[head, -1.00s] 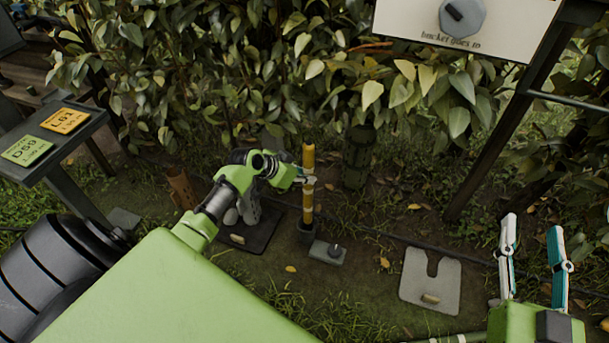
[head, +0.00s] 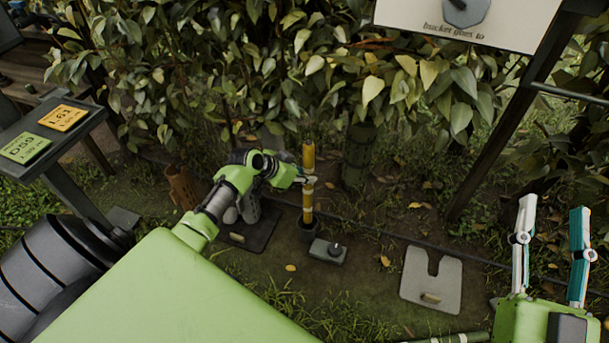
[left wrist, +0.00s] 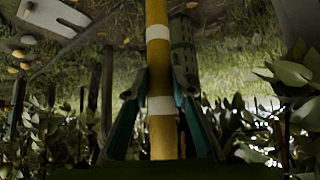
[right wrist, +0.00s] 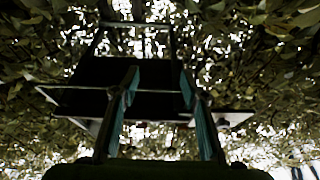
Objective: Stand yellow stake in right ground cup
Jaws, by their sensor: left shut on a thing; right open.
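The yellow stake (head: 308,158) with white bands stands upright in the head view. Its lower end is at a dark ground cup (head: 309,232); how deep it sits inside I cannot tell. My left gripper (head: 306,180) is shut on the stake at about mid-height. In the left wrist view the stake (left wrist: 157,60) runs between the two fingers of the left gripper (left wrist: 160,90). A rusty brown cup or tube (head: 183,187) stands further left. My right gripper (head: 552,215) is open and empty at the right, and it also shows in the right wrist view (right wrist: 160,95).
A small grey box with a knob (head: 328,251) lies right of the cup. A pale notched plate (head: 432,280) lies further right. A dark plate (head: 250,232) is under my left arm. A sign (head: 470,25) on dark posts and dense foliage stand behind.

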